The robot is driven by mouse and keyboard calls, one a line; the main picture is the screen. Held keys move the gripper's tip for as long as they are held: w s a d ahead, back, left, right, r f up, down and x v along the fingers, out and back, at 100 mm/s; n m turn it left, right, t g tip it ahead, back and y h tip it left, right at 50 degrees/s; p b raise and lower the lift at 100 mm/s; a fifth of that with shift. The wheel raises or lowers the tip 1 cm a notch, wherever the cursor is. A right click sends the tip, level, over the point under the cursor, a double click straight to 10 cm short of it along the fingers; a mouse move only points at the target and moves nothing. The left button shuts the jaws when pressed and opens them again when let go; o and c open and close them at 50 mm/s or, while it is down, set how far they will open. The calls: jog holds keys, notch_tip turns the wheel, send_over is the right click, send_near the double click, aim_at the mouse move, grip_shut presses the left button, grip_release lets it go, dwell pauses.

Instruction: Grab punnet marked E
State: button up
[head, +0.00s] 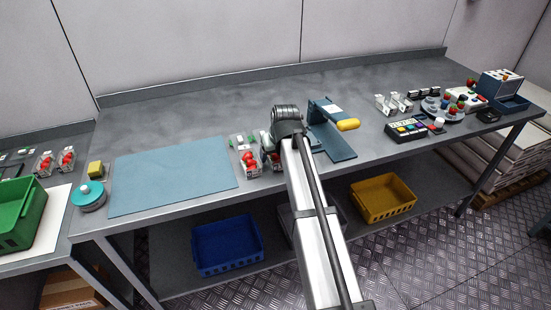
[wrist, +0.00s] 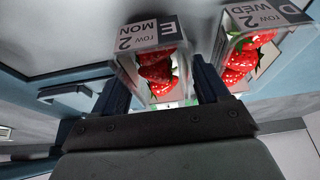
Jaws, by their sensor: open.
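The punnet marked E (wrist: 152,35) is a clear box of red strawberries with a white label reading E, row 2, MON, in the wrist view. My gripper (wrist: 160,75) is open, with one dark blue finger on each side of this punnet. I cannot tell whether the fingers touch it. The punnet marked D (wrist: 268,15), labelled WED, row 2, is close beside my right finger in that view. In the head view my gripper (head: 268,150) is low over the bench, by two strawberry punnets (head: 250,168); their letters are too small to read there.
A blue mat (head: 175,175) lies left of the punnets. A dark blue stand (head: 338,148) with a yellow handle is close on the right. Green (head: 20,215), blue (head: 227,244) and yellow (head: 383,198) crates sit left and below.

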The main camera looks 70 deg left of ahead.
jog(key=c, duration=0.8)
